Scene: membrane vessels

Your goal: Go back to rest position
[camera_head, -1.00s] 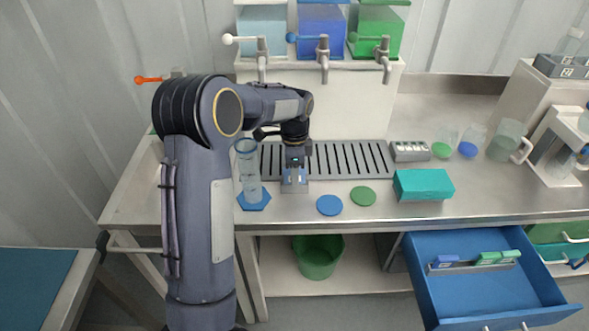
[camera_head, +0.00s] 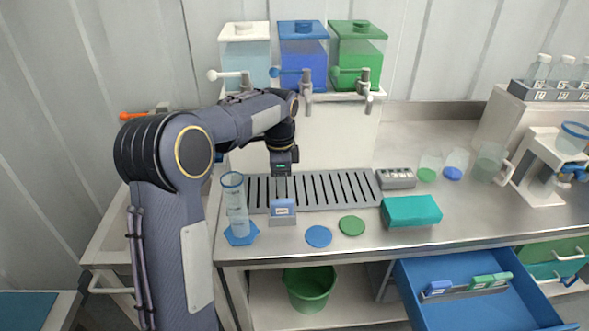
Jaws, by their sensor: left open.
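My left arm comes in from the left, and its gripper (camera_head: 283,172) hangs pointing down over the slotted drip tray (camera_head: 340,190). It is open and empty. Below it, apart from it, a small blue labelled block (camera_head: 283,207) stands in a grey holder (camera_head: 283,221) at the tray's front edge. A tall clear cylinder vessel (camera_head: 236,205) with a blue rim stands on a blue hexagonal base (camera_head: 241,235), left of the holder. My right gripper is out of view.
Three tanks, clear (camera_head: 246,52), blue (camera_head: 304,55) and green (camera_head: 357,55), stand behind with taps. Blue (camera_head: 318,237) and green (camera_head: 351,226) discs and a teal box (camera_head: 411,211) lie on the counter. A blue drawer (camera_head: 470,315) is open at lower right.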

